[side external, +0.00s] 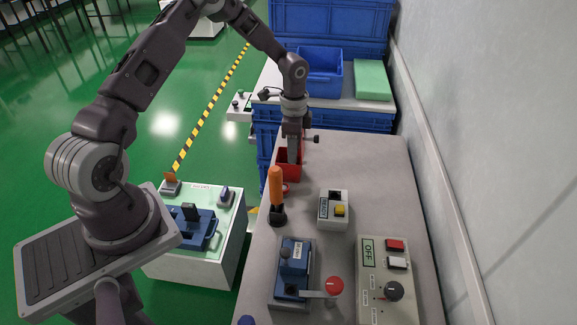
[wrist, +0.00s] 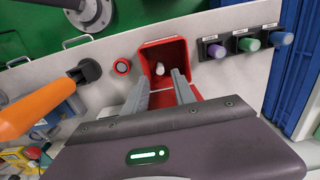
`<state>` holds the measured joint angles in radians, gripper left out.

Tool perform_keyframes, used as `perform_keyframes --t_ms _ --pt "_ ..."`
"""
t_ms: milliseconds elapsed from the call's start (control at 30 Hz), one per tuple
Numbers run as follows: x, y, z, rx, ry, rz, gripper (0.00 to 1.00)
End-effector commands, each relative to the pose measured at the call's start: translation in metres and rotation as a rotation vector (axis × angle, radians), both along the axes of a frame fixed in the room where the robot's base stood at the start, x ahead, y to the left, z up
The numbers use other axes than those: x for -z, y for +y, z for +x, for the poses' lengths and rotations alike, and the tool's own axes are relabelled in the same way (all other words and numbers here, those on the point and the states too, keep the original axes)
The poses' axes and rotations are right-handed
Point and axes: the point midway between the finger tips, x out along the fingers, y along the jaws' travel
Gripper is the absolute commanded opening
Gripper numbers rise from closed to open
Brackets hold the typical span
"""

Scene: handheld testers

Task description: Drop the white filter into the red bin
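The red bin (side external: 283,173) stands on the grey bench, directly under my gripper (side external: 294,160) in the side view. In the wrist view the red bin (wrist: 150,50) is open towards the camera. A small white piece, which looks like the white filter (wrist: 160,69), lies inside the bin. My gripper (wrist: 161,80) has its two grey fingers apart at the bin's near side, with nothing visible between them. The filter is hidden in the side view.
An orange handle (side external: 276,185) stands close in front of the bin. A READY box (side external: 326,210), a blue tester (side external: 293,268) and an OFF panel (side external: 372,290) occupy the nearer bench.

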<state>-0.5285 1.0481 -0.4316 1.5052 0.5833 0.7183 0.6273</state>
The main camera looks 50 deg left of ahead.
Motion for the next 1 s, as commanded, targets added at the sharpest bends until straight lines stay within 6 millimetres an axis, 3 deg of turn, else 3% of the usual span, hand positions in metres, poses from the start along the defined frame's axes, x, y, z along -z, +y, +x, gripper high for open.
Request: perform_keyframes --t_ms 300,633,1000 --pt "-0.002 0.0 0.0 0.0 0.0 0.0 0.38" --pt "-0.061 0.001 0.0 -0.002 -0.002 0.001 0.38" --pt "-0.072 0.0 0.0 0.0 -0.001 0.001 0.38"
